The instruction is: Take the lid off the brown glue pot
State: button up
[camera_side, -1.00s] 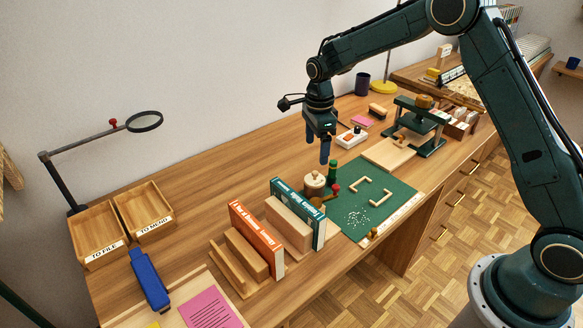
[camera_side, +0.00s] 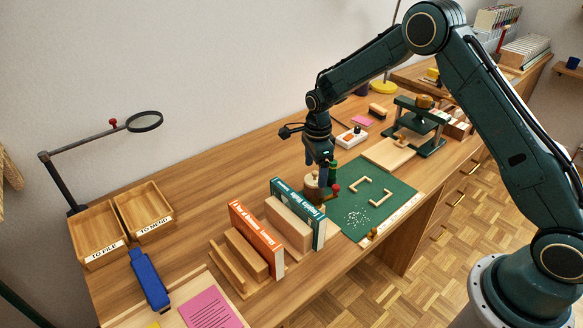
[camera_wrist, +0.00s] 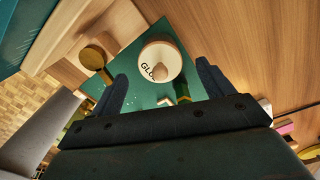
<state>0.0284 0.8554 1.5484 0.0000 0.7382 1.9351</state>
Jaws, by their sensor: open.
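The brown glue pot (camera_side: 309,195) stands at the back left corner of the green cutting mat (camera_side: 382,209), partly hidden by my gripper in the side view. Its pale round lid (camera_wrist: 153,54) is on it, with lettering that begins "GLU" and a knob (camera_wrist: 161,72) on top. My gripper (camera_side: 323,182) points down at the pot, fingers open. In the wrist view the lid lies beyond and between the fingertips (camera_wrist: 162,72). I cannot tell whether a finger touches the lid.
A green bottle (camera_side: 333,168) stands close behind the pot; a red-topped item (camera_side: 336,188) is beside it. A brass round-ended tool (camera_wrist: 93,57) lies near the pot. Upright books (camera_side: 298,215) stand in front to the left.

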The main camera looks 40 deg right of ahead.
jog(key=shift+f, duration=0.95)
jog(key=shift+c, duration=0.4)
jog(key=c, duration=1)
